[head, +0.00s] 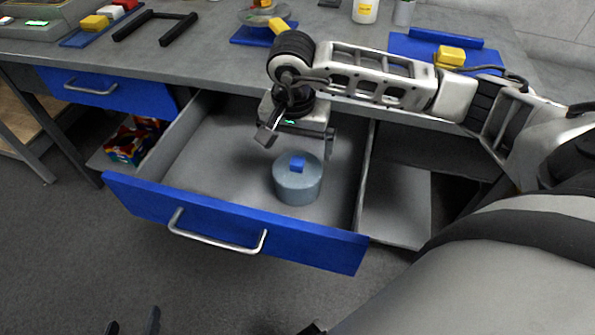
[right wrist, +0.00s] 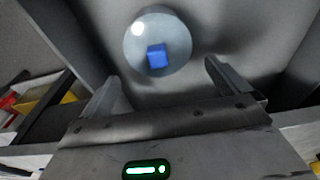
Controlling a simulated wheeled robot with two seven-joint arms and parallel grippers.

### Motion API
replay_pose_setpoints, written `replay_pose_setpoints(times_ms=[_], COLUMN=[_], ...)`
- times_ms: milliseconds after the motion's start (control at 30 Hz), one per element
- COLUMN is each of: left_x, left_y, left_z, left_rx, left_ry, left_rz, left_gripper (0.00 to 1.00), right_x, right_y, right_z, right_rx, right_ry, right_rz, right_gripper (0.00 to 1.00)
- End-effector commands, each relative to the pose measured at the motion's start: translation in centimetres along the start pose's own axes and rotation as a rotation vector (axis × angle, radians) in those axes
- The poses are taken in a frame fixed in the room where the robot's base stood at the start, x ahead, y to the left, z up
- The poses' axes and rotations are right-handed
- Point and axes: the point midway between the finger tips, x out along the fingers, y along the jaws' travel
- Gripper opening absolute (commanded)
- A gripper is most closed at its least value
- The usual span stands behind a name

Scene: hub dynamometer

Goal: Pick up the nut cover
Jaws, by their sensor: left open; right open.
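The nut cover (head: 298,186) is a grey-blue round cylinder with a small blue block on top. It stands upright in the open drawer (head: 220,232), toward its right side. In the right wrist view the nut cover (right wrist: 152,42) lies beyond the fingertips, between their lines and a little left of centre. My right gripper (head: 298,140) is open and empty, above and behind the nut cover, apart from it. Its two fingers also show in the right wrist view (right wrist: 162,78). My left gripper (head: 133,325) shows only as dark fingertips at the bottom edge, low in front of the drawer.
The workbench top (head: 205,45) lies behind the drawer, with blue mats and yellow parts on it. A closed blue drawer (head: 105,92) is at the left. The drawer's side walls stand around the nut cover; its floor to the left is bare.

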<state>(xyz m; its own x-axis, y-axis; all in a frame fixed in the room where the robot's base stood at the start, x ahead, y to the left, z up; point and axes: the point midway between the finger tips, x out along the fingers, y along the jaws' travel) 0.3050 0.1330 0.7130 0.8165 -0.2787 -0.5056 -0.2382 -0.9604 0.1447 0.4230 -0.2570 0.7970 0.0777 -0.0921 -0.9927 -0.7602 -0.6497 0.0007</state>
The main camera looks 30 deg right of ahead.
Motion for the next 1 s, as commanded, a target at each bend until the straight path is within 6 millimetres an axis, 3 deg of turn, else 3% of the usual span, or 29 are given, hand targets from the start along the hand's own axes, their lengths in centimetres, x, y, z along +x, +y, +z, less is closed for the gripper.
replay_pose_setpoints(times_ms=[400, 667, 800, 1000], left_x=[0.0, 0.0, 0.0, 0.0], left_y=[0.0, 0.0, 0.0, 0.0], left_z=[0.1, 0.1, 0.1, 0.1], left_rx=[-0.001, -0.001, -0.001, -0.001], left_ry=[-0.004, -0.005, -0.005, -0.005], left_rz=[0.000, 0.000, 0.000, 0.000], left_gripper=[0.58, 0.58, 0.58, 0.58], right_x=[5.0, 5.3, 5.3, 5.2], right_y=[0.2, 0.1, 0.1, 0.1], right_z=[0.6, 0.6, 0.6, 0.5], right_rx=[0.001, 0.001, 0.001, 0.001], right_ry=[-0.001, 0.000, 0.000, 0.000], right_rz=[0.000, -0.001, -0.001, -0.001], right_gripper=[1.00, 1.00, 0.72, 0.72])
